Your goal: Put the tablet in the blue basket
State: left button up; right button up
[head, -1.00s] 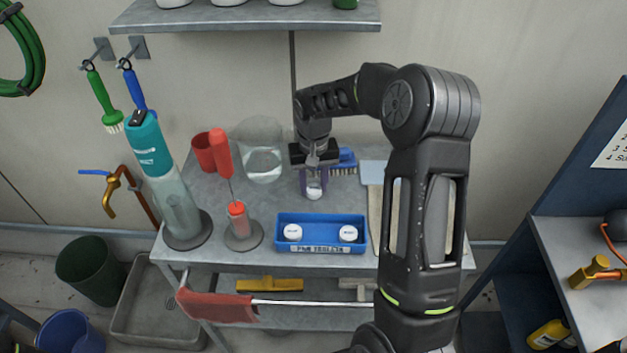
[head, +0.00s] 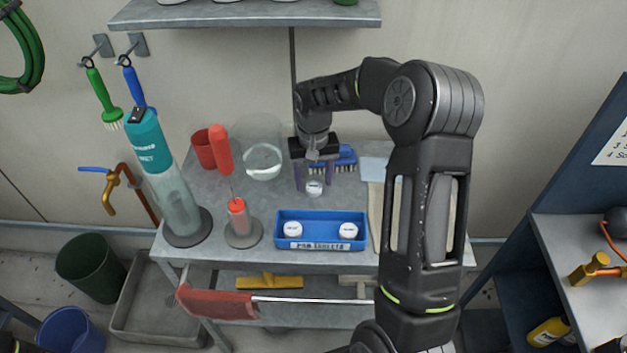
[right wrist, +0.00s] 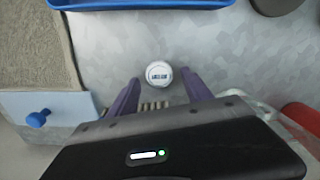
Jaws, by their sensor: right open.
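A white round tablet (head: 314,188) with a dark label lies on the grey table top, behind the blue basket. My right gripper (head: 314,180) points down over it, open. In the right wrist view the tablet (right wrist: 158,74) shows in line with the gap between the two purple fingers (right wrist: 160,92), just beyond their tips, with nothing gripped. The blue basket (head: 320,246) is a shallow tray with a label on its front, near the table's front edge. It holds two white tablets, one left (head: 293,230) and one right (head: 348,230). My left gripper is not in view.
A tan cloth (head: 375,215) lies to the right.

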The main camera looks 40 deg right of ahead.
aim_at(313, 185)
notch_tip(313, 185, up, 7)
jog(key=shift+f+b, duration=0.15)
jog(key=shift+b, duration=0.35)
jog(key=shift+o, duration=0.2)
